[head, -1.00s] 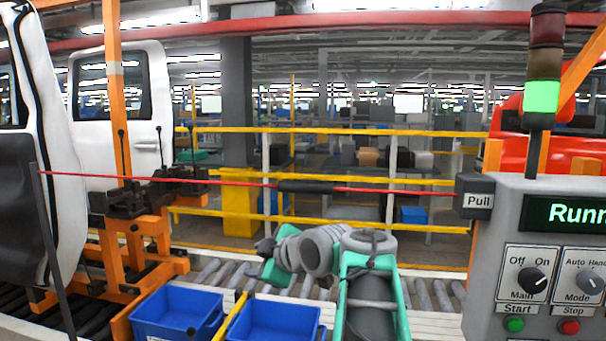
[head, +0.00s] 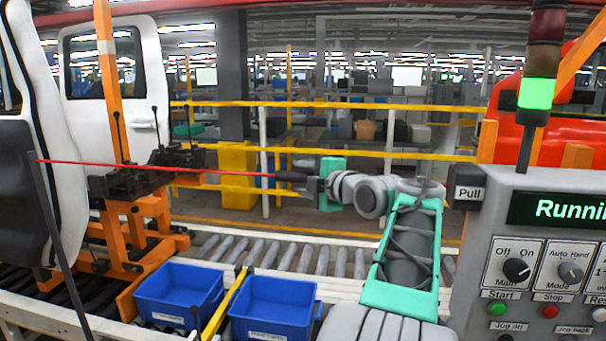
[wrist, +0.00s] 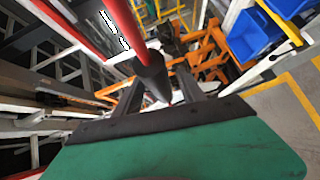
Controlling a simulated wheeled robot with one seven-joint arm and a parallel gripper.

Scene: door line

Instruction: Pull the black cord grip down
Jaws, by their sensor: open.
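The black cord grip (head: 290,176) sits on a taut red cord (head: 200,169) that runs from a dark post on the left toward the box labelled Pull (head: 468,194). My arm hides the right stretch of the cord. My gripper (head: 311,184) is at the grip's right part, level with it. In the wrist view, the grip (wrist: 152,75) shows between the two dark fingers of my gripper (wrist: 160,90). The fingers are apart; I cannot tell whether either touches the grip.
A control panel (head: 555,250) with a green-lit stack light (head: 538,92) stands on the right. Two blue bins (head: 180,290) are in front at lower left. A roller conveyor (head: 300,257), yellow rails (head: 340,103) and a white car door (head: 115,80) lie beyond.

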